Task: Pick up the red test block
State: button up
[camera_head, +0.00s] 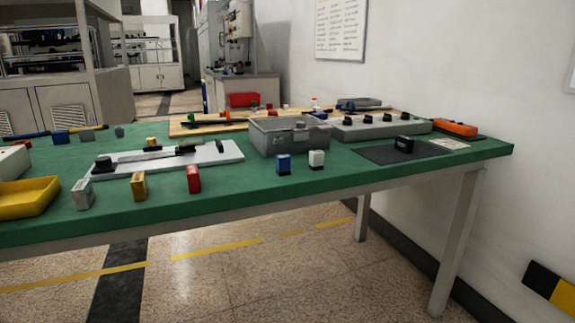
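The red test block (193,179) stands upright near the front edge of the green table (340,176). A yellow block (139,185) stands to its left and a blue block (283,164) stands farther to its right. Nothing covers the red block in this view. My gripper is not in view, so its state does not show.
A grey block (82,194) and a yellow tray (28,197) are at the left. A white board (226,152) with a dark tool lies behind the red block. A grey bin (262,138) and white block (316,159) are to the right.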

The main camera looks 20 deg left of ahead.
aim_at(193, 182)
jog(key=z, duration=0.7)
jog(key=i, duration=1.1)
jog(key=u, duration=2.9)
